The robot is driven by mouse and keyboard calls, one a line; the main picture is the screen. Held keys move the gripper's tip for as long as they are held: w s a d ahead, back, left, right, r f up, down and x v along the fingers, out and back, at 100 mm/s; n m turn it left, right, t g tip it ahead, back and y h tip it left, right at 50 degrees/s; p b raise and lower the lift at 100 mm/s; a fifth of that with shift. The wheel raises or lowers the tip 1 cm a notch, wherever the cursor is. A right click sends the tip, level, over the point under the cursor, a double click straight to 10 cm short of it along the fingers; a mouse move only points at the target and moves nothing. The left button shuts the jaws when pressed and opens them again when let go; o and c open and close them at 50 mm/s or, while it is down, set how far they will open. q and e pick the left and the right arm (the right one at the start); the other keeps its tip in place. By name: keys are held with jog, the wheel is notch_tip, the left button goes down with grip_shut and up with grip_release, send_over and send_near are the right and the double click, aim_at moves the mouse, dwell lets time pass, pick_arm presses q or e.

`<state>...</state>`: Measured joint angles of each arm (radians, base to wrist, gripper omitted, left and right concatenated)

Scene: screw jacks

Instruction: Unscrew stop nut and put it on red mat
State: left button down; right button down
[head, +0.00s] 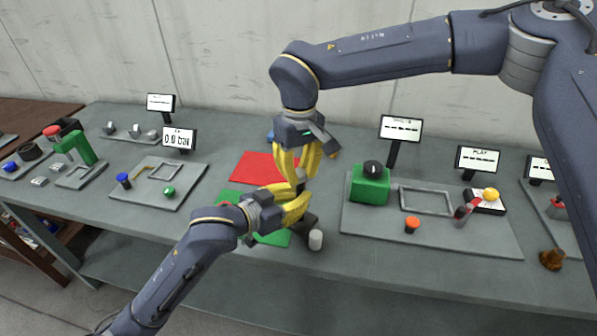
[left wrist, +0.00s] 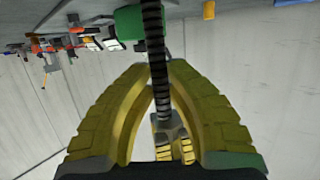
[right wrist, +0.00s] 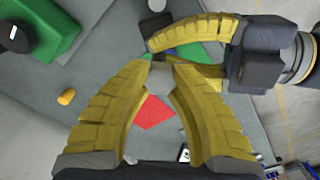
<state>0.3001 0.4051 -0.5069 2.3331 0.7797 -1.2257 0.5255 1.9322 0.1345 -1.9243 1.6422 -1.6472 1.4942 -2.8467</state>
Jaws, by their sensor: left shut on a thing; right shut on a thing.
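The red mat (head: 262,168) lies bare on the bench, behind and left of my grippers; it also shows in the right wrist view (right wrist: 154,113). My left gripper (left wrist: 157,68) is shut around a dark threaded spindle (left wrist: 153,30). In the head view my left gripper (head: 303,205) is below my right gripper (head: 300,172). My right gripper (right wrist: 161,66) is shut on a small grey part, seemingly the stop nut (right wrist: 160,76), near the spindle's end. Whether the nut is still on the thread is hidden by the fingers. The jack's dark base (head: 303,224) is partly hidden by my left gripper.
A green mat (head: 272,238) lies under my left gripper. A white cylinder (head: 315,240) stands near the front edge. A grey board with a green box (head: 370,185) is on the right, another grey board (head: 150,197) on the left. Signs stand behind.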

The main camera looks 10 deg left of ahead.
aim_at(298, 172)
pick_arm(q)
jog(key=shift+r, duration=0.1)
pick_arm(e)
jog(key=shift+r, duration=0.2)
jog(key=shift+r, duration=0.7)
jog(key=shift+r, duration=0.2)
jog(key=shift+w+r, duration=0.1)
jog(key=shift+r, duration=1.6)
pick_arm(q)
jog(key=shift+w+r, duration=0.15)
pick_arm(e)
jog(key=shift+r, duration=0.3)
pick_arm(q)
jog(key=w+a+r+n+t+y, duration=0.1)
jog(key=w+a+r+n+y, duration=0.1)
jog(key=w+a+r, duration=0.5)
jog(key=w+a+r+n+t+y, duration=0.15)
jog(key=w+a+r, duration=0.3)
jog(key=w, duration=0.45)
jog(key=w+a+r+n+t+y, duration=0.1)
jog(key=w+a+r+y, duration=0.1)
jog(key=w+a+r, duration=0.55)
notch_tip(298, 172, down, 22)
jog(key=w+d, duration=0.1)
jog(key=shift+w, duration=0.25)
